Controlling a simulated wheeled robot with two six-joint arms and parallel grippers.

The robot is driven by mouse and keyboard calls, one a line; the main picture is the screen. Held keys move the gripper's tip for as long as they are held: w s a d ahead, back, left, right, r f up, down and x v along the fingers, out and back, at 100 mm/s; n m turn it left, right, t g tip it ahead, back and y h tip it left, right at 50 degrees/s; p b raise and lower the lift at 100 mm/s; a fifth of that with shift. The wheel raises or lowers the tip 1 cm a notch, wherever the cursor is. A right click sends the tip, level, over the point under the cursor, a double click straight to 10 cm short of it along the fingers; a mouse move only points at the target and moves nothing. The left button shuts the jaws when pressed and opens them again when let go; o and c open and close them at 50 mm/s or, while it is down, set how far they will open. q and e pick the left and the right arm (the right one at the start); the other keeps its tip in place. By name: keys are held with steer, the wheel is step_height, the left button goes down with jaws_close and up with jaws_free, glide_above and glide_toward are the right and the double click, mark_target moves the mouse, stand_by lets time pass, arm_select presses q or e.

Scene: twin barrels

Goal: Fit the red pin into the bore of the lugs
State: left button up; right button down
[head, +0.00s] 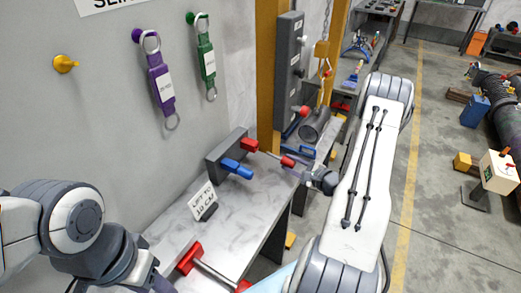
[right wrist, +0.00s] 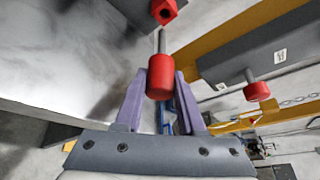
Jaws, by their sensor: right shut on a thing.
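The red pin (right wrist: 160,77) has a thick red head and a thin grey shaft. In the right wrist view, the purple fingers of my right gripper (right wrist: 160,85) are shut around its head. The shaft points at a red lug (right wrist: 164,11) with a dark bore. The tip lies close to the bore; I cannot tell whether it has entered. In the head view the pin (head: 287,162) lies between my right gripper (head: 300,172) and the red lug (head: 249,145) on a dark block. A blue lug (head: 237,168) is beside it. My left gripper is out of view.
The block (head: 222,152) stands on a grey bench (head: 230,210) against the wall. A small sign (head: 203,201) stands in front. A red-ended steel rod (head: 215,271) lies nearer.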

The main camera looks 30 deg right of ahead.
steer(key=shift+s+d, duration=0.35)
steer(key=shift+s, duration=0.2)
steer(key=shift+s+d, duration=0.3)
steer(key=shift+s, duration=0.2)
steer(key=shift+f, duration=0.1)
steer(key=shift+a, duration=0.1)
